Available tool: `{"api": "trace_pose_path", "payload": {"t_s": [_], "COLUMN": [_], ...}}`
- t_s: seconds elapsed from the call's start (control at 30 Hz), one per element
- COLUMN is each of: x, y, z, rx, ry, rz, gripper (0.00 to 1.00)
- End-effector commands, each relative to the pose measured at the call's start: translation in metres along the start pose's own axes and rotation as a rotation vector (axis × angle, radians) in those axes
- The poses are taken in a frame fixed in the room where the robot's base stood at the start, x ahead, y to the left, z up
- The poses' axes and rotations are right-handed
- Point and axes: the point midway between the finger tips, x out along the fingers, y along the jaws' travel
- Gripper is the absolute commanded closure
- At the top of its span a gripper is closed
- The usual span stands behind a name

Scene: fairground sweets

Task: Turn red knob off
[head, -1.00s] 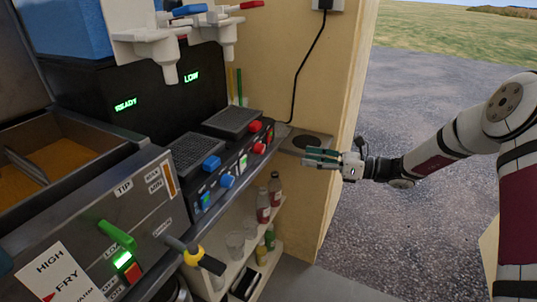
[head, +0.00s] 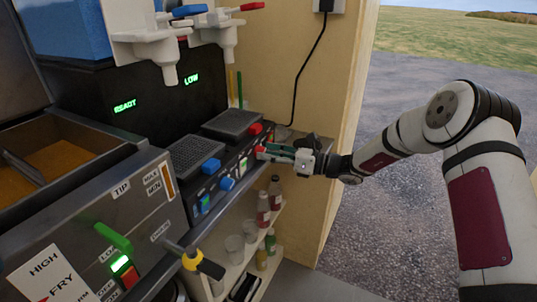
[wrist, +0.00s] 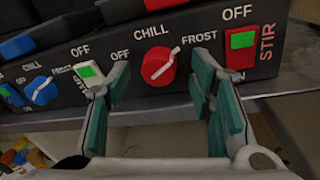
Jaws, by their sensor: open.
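The red knob (wrist: 158,66) is on the dark front panel in the wrist view. Its white pointer slants up to the right, between the CHILL and FROST labels; the OFF label is to its left. My gripper (wrist: 160,84) is open, with one teal finger to the left of the knob and one to the right. The knob appears between the fingers; I cannot tell whether they touch it. In the head view my gripper (head: 264,154) is at the right end of the panel, largely covering the knob.
A green-lit switch (wrist: 88,77) is left of the knob, close to the left finger. A red and green STIR switch (wrist: 242,42) is right of it. A blue knob (wrist: 39,90) is farther left. Bottles (head: 263,208) stand on a shelf below. A wall (head: 345,110) is behind my arm.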

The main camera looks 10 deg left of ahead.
Motion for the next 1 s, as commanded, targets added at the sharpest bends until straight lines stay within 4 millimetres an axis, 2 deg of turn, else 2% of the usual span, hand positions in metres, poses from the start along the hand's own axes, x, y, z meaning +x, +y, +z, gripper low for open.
{"api": "trace_pose_path", "payload": {"t_s": [0.37, 0.5, 0.57, 0.6, 1.0], "x": [0.0051, 0.0050, 0.0050, 0.0050, 0.0048], "y": [-0.0001, -0.0001, -0.0001, -0.0002, -0.0006], "z": [0.0000, 0.0001, 0.0001, 0.0001, 0.0006], "rx": [0.000, -0.001, -0.001, -0.001, -0.063], "ry": [0.001, 0.001, 0.000, 0.000, 0.008], "rz": [-0.001, -0.001, -0.001, -0.001, -0.004], "gripper": [0.51, 0.83, 0.96, 1.00, 1.00]}}
